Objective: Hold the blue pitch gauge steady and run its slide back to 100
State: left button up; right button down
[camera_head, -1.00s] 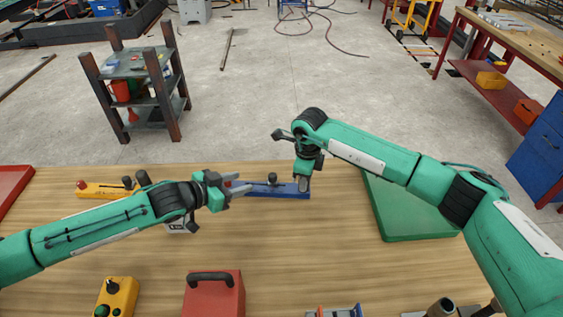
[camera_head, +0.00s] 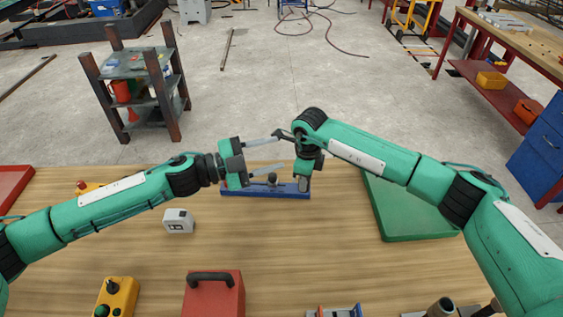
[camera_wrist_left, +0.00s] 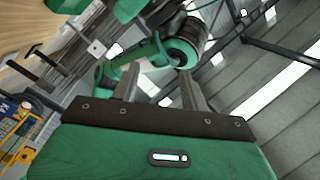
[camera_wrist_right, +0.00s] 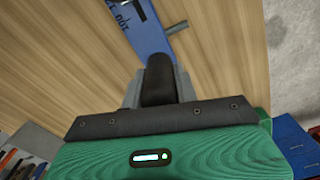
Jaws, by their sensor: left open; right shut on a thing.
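The blue pitch gauge (camera_head: 262,193) lies on the wooden table, with a dark knob (camera_head: 272,177) standing on it. Its blue bar also shows in the right wrist view (camera_wrist_right: 152,38), with a small grey peg and part of some lettering. My right gripper (camera_head: 303,183) points down at the gauge's right end. In the right wrist view it (camera_wrist_right: 158,95) is shut on a black upright grip (camera_wrist_right: 158,78) at that end. My left gripper (camera_head: 281,153) is open and empty, its fingers apart above the gauge. The left wrist view shows nothing between its fingers (camera_wrist_left: 158,78).
A white box (camera_head: 178,221), red case (camera_head: 214,298) and yellow button box (camera_head: 117,297) stand nearer. A green tray (camera_head: 405,212) is at right, a red tray (camera_head: 12,187) at far left. The middle table is clear.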

pick_arm(q)
jog(key=shift+s+d+r+m+g, duration=0.1)
jog(key=shift+s+d+m+g, duration=0.6)
jog(key=shift+m, duration=0.55)
jog(key=shift+s+d+m+g, duration=0.35)
jog(key=shift+m+g, duration=0.55)
jog(key=shift+m, duration=0.3)
jog(key=shift+s+d+r+m+g, duration=0.1)
jog(key=shift+s+d+m+g, duration=0.4)
jog(key=shift+m+g, duration=0.55)
jog(key=shift+t, duration=0.25)
jog(key=w+a+f+n+t+y, duration=0.35)
jog(key=w+a+n+t, duration=0.35)
jog(key=n, duration=0.7)
jog(key=n+t+y, duration=0.1)
jog(key=n+y, duration=0.3)
jog(key=n, duration=0.3)
send_near(272, 175)
jog(key=x, duration=1)
jog(key=shift+w+d, duration=0.1)
